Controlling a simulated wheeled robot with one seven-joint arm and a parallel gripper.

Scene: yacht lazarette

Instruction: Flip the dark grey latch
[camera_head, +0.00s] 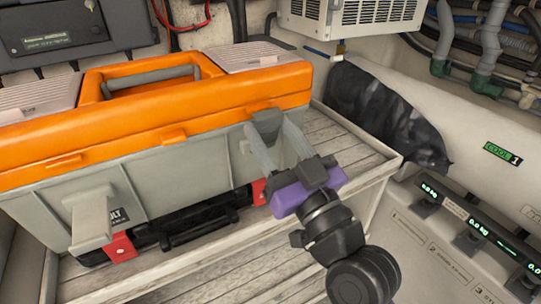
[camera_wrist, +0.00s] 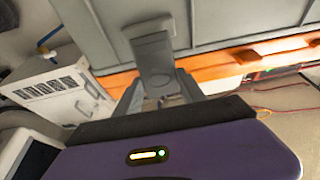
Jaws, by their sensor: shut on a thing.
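The dark grey latch (camera_head: 267,121) is on the right part of the front of a grey toolbox (camera_head: 180,160) with an orange lid (camera_head: 150,110). It sits just below the lid's edge. In the wrist view the latch (camera_wrist: 153,58) is between my fingers, with the orange lid edge beside it. My gripper (camera_head: 274,137), with a purple body, reaches up to the latch from the lower right. Its fingers (camera_wrist: 158,88) are shut on the latch's sides. The fingers partly hide the toolbox wall behind them.
A lighter grey latch (camera_head: 92,218) sticks out at the toolbox's left front. A black case (camera_head: 200,217) with red clasps lies below on the slatted shelf (camera_head: 345,150). A dark bag (camera_head: 385,115) is to the right. A white vented unit (camera_head: 350,22) is behind.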

